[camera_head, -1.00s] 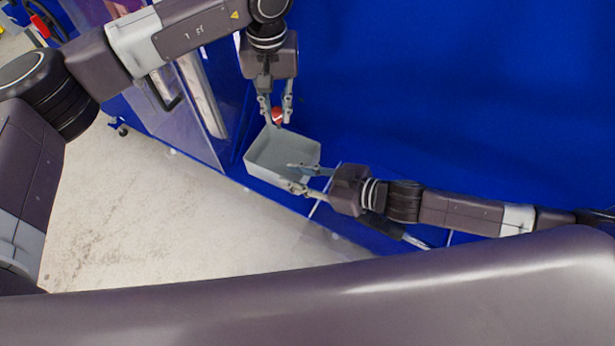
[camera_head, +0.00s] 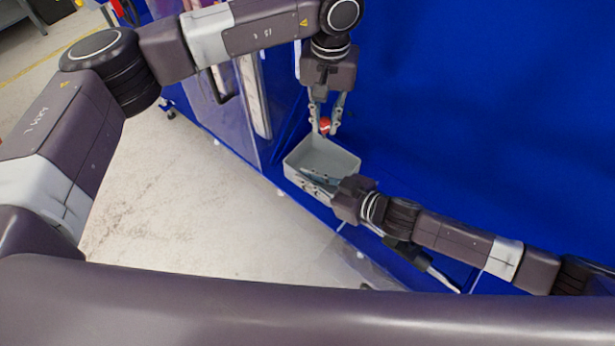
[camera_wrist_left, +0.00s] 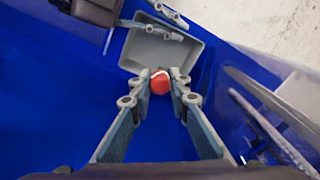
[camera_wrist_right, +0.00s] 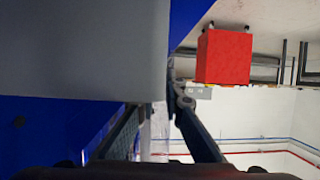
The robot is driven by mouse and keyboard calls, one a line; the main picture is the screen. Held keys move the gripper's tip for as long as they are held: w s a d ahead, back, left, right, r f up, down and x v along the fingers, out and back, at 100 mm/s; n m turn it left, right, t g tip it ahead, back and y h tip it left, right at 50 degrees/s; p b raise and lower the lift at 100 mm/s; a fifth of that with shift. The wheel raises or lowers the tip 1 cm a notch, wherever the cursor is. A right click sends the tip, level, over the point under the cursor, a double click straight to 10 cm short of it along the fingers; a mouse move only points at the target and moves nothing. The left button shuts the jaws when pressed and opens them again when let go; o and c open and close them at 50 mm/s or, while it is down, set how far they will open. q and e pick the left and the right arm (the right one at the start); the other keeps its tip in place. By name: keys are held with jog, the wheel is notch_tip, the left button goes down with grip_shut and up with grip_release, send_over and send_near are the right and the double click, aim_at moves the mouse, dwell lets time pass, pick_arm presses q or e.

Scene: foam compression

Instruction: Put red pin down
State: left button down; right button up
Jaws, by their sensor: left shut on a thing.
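The red pin (camera_head: 325,126) is held between the fingertips of my left gripper (camera_head: 326,117), at the far rim of a grey open bin (camera_head: 345,163). In the left wrist view the round red end of the pin (camera_wrist_left: 160,83) shows between the two fingers, overlapping the bin's near edge (camera_wrist_left: 188,55). The rest of the pin is hidden. My right gripper (camera_head: 315,184) is at the bin's front side, its fingers along the front wall. In the right wrist view the grey bin wall (camera_wrist_right: 80,50) covers much of the picture and hides one fingertip, so its grip is unclear.
The bin sits at the edge of a blue surface (camera_head: 470,120), which is clear to the right. A transparent panel (camera_head: 222,90) stands at the left. Pale floor (camera_head: 190,210) lies in front. A red box (camera_wrist_right: 224,56) shows in the right wrist view.

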aim_at(322, 162)
grip_shut()
pick_arm(q)
jog(key=shift+f+n, duration=0.55)
jog(key=shift+f, duration=2.05)
jog(key=shift+f+n, duration=0.6)
jog(key=shift+f, duration=2.05)
jog(key=shift+f+n, duration=0.55)
jog(key=shift+f, duration=2.05)
jog(key=c, duration=2.3)
grip_release()
jog(key=shift+f, duration=0.15)
jog(key=o, duration=0.5)
